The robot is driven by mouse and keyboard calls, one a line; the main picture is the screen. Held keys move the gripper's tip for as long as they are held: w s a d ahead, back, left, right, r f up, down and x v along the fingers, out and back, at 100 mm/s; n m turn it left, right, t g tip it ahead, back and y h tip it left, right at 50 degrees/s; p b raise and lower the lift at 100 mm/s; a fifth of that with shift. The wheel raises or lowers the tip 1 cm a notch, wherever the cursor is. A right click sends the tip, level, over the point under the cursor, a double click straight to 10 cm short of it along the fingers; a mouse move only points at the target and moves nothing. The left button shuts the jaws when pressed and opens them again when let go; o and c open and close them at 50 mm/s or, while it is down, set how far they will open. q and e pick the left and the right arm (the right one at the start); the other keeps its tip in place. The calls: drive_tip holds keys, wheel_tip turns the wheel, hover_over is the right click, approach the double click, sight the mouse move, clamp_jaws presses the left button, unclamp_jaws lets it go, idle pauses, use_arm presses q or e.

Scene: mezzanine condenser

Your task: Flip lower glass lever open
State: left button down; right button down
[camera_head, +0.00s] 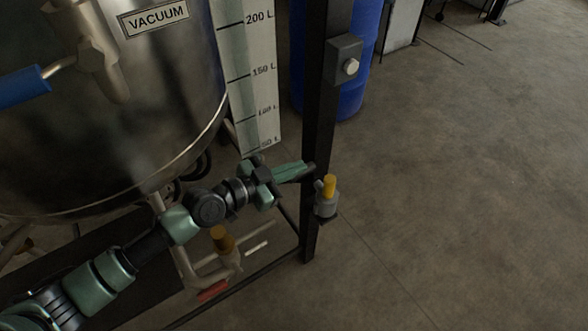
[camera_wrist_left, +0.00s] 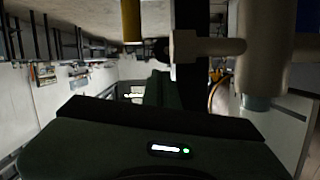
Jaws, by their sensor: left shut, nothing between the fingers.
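I cannot tell for sure that this is the lower glass lever. My left gripper is shut and empty, its green fingers pointing right at the post, close to the lever; contact cannot be told. In the left wrist view, the yellow lever (camera_wrist_left: 131,20) hangs at the top, left of a pale valve body (camera_wrist_left: 190,46). The shut fingers (camera_wrist_left: 160,88) are below them. My right gripper is not in view.
A steel tank (camera_head: 130,120) labelled VACUUM fills the left. Another valve with an orange cap (camera_head: 222,238) and a red handle (camera_head: 212,290) is below my arm. Open floor (camera_head: 470,190) lies right.

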use_arm(q)
drive_tip(key=shift+a+f, duration=0.1)
drive_tip(key=shift+f, duration=0.2)
